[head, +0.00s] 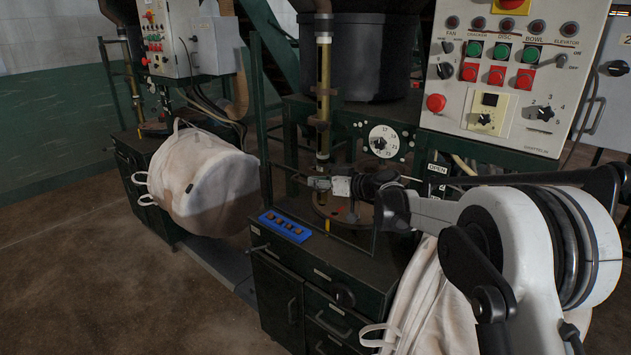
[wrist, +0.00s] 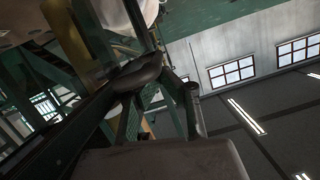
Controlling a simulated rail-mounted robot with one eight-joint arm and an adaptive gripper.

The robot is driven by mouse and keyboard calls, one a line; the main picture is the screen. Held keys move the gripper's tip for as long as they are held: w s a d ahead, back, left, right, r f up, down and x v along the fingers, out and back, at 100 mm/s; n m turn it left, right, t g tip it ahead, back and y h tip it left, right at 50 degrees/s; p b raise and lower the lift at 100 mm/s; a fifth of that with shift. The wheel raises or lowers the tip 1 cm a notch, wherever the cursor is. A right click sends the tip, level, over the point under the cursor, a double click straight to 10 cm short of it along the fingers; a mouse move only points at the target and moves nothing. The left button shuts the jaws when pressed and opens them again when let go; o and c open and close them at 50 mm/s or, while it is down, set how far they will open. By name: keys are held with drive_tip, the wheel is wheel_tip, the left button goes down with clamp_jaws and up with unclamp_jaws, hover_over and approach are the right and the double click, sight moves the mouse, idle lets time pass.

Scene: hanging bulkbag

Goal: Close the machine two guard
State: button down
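The middle machine has a dark green cabinet (head: 318,300), a brass column (head: 324,95) and a round white dial (head: 383,141). A thin dark metal bar and frame stand around the column base; I take this to be the guard (head: 291,171), but cannot be sure. My gripper (head: 318,184) reaches in from the right, in front of the column, close to this bar. Whether it touches the bar is unclear. In the wrist view, dark gripper parts (wrist: 138,75) overlap dark bars and the brass column (wrist: 105,45). The finger gap cannot be made out.
A control panel (head: 500,75) with buttons stands at the upper right. A white bulk bag (head: 205,180) hangs at the left; another (head: 415,310) is partly behind my arm. A blue button strip (head: 285,226) sits on the cabinet's front edge. The floor at lower left is clear.

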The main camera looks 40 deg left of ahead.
drive_tip(key=shift+s+d+f, duration=0.1)
drive_tip(key=shift+f, duration=0.2)
